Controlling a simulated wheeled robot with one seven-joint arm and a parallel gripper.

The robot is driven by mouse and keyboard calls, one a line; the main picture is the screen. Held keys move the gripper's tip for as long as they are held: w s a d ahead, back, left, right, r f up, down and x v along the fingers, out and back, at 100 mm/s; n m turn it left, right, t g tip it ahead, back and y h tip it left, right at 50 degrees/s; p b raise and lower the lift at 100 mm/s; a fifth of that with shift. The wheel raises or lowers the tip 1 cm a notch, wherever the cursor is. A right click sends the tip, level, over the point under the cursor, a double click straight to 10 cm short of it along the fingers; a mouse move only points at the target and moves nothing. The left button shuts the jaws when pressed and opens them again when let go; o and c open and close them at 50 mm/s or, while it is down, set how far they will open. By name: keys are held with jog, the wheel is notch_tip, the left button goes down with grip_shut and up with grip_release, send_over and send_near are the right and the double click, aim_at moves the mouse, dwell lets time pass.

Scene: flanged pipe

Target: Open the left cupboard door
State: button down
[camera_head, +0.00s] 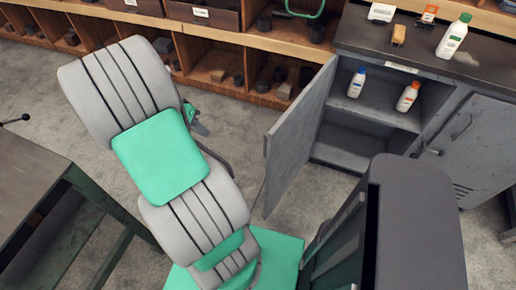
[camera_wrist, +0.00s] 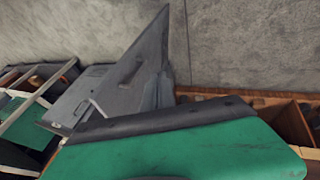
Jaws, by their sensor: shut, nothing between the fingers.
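The grey metal cupboard (camera_head: 342,152) stands at the right in the head view. Its left door (camera_head: 298,132) is swung wide open, away from the cupboard front, and the shelf inside shows. In the wrist view the open door seems to be the grey pointed panel (camera_wrist: 150,72). My gripper (camera_head: 203,128) shows in part behind my arm, left of the open door and apart from it. It is shut and empty. My arm hides much of it, and its fingertips do not show clearly in the wrist view.
A blue-capped bottle (camera_head: 357,82) and an orange-capped bottle (camera_head: 408,96) stand inside the cupboard. A green-capped bottle (camera_head: 454,36) and small items stand on top. A wooden cubby shelf (camera_head: 215,62) runs along the back. A workbench (camera_head: 30,185) is at the left. Concrete floor (camera_head: 235,130) lies between.

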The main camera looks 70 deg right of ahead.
jog(key=s+d+f+m+g+p, duration=0.1)
jog(key=s+d+f+m, duration=0.1)
jog(key=s+f, duration=0.3)
jog(key=s+d+f+m+g+p, duration=0.1)
jog(key=s+f, duration=0.5)
jog(key=s, duration=0.6)
jog(key=shift+s+d+m+g+y, duration=0.2)
jog(key=shift+d+m+g+y, duration=0.3)
jog(key=shift+d, duration=0.75)
jog(key=shift+s, duration=0.1)
